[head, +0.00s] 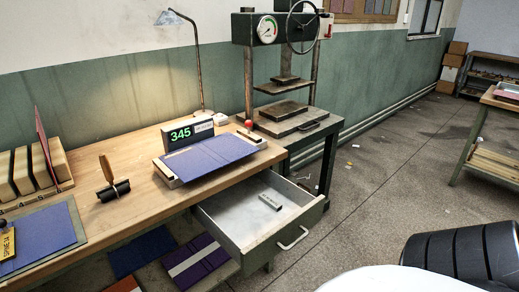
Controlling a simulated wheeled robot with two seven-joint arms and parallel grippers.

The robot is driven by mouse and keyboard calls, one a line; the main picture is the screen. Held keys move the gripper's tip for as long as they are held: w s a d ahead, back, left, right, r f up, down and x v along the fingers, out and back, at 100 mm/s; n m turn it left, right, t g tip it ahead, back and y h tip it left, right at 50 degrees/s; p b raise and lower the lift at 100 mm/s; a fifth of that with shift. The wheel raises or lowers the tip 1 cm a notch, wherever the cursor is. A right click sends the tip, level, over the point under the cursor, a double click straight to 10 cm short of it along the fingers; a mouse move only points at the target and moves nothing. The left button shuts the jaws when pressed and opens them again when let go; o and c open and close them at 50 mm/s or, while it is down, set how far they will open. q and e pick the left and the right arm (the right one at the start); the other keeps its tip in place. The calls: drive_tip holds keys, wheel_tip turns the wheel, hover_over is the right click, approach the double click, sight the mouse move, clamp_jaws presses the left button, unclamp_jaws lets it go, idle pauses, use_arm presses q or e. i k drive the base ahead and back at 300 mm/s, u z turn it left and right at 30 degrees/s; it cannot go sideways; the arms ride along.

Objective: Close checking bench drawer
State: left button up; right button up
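The checking bench (120,215) is a wooden-topped bench running from the left side to the middle of the head view. Its drawer (240,228) is pulled well out at the right end, towards the lower right. The drawer has a green front with a pale bow handle (293,238) and a light grey inside. A small grey block (270,202) with dark markings lies in the drawer. Neither of my grippers shows in this view, so their state and distance from the handle are hidden.
On the bench stand a blue cover on a board (210,156), a display reading 345 (181,134), a roller (113,190) and a lamp (190,50). A press (280,85) stands behind the drawer. Open floor (375,200) lies to the drawer's right.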

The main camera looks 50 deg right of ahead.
sight(251, 231)
drive_tip(key=u, duration=0.65)
drive_tip(key=i, duration=0.95)
drive_tip(key=z, duration=3.35)
